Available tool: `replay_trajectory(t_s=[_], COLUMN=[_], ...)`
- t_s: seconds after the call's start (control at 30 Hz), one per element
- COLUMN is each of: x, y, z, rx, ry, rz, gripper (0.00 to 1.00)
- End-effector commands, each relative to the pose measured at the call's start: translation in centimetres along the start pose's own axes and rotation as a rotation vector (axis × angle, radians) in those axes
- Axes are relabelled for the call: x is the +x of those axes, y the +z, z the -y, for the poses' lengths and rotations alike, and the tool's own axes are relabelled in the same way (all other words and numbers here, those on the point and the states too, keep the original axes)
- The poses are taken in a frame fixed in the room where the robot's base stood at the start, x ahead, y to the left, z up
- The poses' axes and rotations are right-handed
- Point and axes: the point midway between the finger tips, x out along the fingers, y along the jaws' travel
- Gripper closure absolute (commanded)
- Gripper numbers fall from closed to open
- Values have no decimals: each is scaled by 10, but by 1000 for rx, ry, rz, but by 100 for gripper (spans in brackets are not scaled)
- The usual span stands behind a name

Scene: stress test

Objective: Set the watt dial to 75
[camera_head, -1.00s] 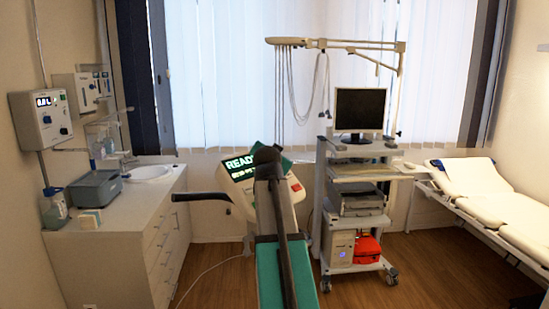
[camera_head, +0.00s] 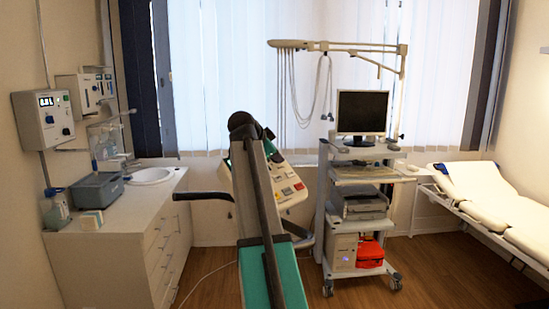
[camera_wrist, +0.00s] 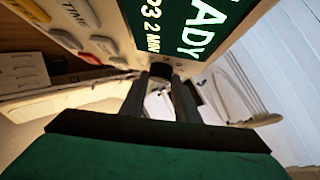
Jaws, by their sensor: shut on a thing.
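The console (camera_head: 283,188) of the exercise machine stands in the middle of the head view, partly covered by my arm. In the wrist view its green display (camera_wrist: 190,30) reads "READY" and "03 2 MIN", partly cut off. A black round knob (camera_wrist: 160,70), which seems to be the watt dial, sits at the panel's edge below the display. My gripper (camera_wrist: 160,82) has its two dark fingers closed on either side of this knob. No pointer or number scale of the dial can be read. In the head view my fingertips are hidden behind my arm.
Coloured buttons (camera_wrist: 95,48), one marked "TIME", lie left of the display. A dark handlebar (camera_head: 203,196) juts left from the console. A cart with a monitor (camera_head: 361,112) stands close on the right. A counter (camera_head: 120,215) is at the left, an examination bed (camera_head: 490,200) at the right.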

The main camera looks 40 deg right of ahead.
Motion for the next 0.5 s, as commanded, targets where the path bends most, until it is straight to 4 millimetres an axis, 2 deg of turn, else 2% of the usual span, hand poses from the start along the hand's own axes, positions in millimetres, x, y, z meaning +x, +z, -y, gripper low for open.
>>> replay_trajectory(t_s=[0.5], x=[0], y=[1], z=[2], rx=[48], ry=[65], rz=[9], gripper=[94])
